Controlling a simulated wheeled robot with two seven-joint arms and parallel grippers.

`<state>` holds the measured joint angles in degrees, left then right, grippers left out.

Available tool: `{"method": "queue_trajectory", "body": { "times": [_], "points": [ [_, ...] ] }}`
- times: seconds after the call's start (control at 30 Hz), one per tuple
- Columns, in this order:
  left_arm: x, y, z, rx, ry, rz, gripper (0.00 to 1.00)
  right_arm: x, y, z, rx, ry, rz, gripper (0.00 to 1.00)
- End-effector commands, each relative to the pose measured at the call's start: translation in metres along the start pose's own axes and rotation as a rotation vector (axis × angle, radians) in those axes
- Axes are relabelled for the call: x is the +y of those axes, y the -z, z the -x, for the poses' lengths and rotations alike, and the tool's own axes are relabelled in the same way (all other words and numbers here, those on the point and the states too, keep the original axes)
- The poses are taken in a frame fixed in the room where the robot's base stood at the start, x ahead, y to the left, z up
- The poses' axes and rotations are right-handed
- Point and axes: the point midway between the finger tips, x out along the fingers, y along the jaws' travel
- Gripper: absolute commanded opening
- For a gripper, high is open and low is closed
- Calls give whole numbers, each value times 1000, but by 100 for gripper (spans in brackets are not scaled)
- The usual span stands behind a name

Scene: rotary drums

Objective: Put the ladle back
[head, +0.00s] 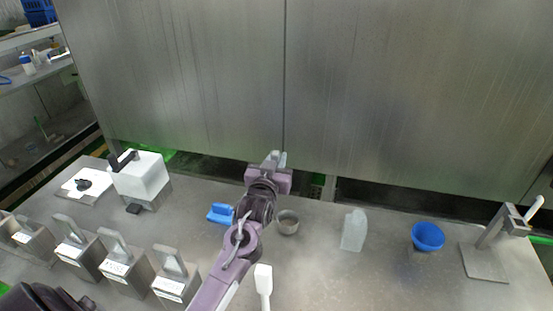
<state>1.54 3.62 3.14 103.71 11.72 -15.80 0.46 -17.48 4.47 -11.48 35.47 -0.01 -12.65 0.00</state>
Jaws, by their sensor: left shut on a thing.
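My left gripper (275,158) is above the far middle of the table, in front of the metal wall. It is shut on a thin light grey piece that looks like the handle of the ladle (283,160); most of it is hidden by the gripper. A small round metal cup (288,223) shows just right of my left forearm, below the gripper; I cannot tell whether it is the ladle's bowl or a separate cup. My right gripper is not in view.
A blue brush-like thing (220,213) lies left of my arm, a white scoop (264,284) right of it. A clear bottle (354,230), blue bowl (427,236) and metal stand (485,257) are to the right. Several metal boxes (123,268) and a white box (142,178) are left.

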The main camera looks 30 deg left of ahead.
Motion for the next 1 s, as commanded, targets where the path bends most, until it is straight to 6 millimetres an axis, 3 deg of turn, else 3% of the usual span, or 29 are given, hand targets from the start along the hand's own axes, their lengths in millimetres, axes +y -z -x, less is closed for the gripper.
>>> {"method": "queue_trajectory", "body": {
  "times": [0.17,0.2,0.33,0.67,0.83,1.0],
  "points": [
    [0,-3,0,2,0,0,0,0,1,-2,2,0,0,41],
    [0,-2,0,0,0,0,25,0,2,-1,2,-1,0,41],
    [0,-2,0,0,0,0,41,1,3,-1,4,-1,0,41],
    [0,2,0,1,0,0,41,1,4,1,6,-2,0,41],
    [0,2,19,-3,-1,0,41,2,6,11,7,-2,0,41],
    [0,3,54,-6,-1,-1,41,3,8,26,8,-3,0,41]
  ]
}}
